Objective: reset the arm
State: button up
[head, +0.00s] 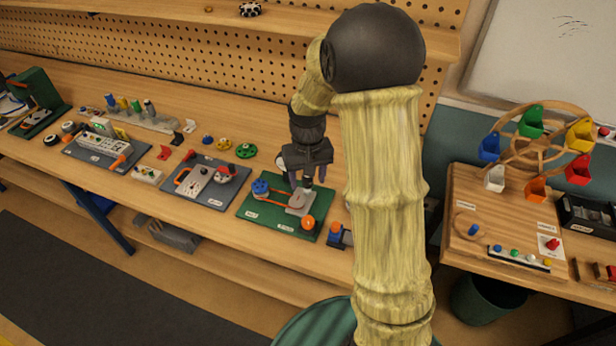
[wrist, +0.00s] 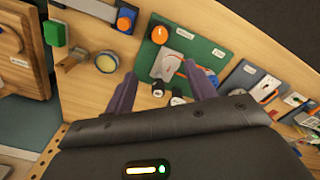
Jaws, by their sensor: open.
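My arm (head: 385,190) reaches up and over the workbench in the head view, its links pale yellow and ribbed with a dark round joint at the top. My gripper (head: 305,184) hangs over the green board (head: 260,218) on the bench, fingers pointing down. In the wrist view the two purple fingers of my gripper (wrist: 162,88) stand wide apart with nothing held between them. Beyond them lies the green board (wrist: 205,50) with an orange knob (wrist: 160,35). The exact height of the fingertips above the board cannot be told.
Left of the green board sit a grey-blue board (head: 205,192) and another board with a white device (head: 100,146). A pegboard wall (head: 270,50) and shelf rise behind. A wooden wheel with coloured buckets (head: 540,140) stands on the right table.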

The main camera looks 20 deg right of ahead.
dwell(0.3)
jog(key=s+r+t, duration=0.2)
jog(key=s+r, duration=0.2)
jog(key=s, duration=1.1)
jog(key=shift+r+t, duration=0.2)
jog(key=shift+t, duration=0.1)
jog(key=shift+w, duration=0.15)
dwell(0.7)
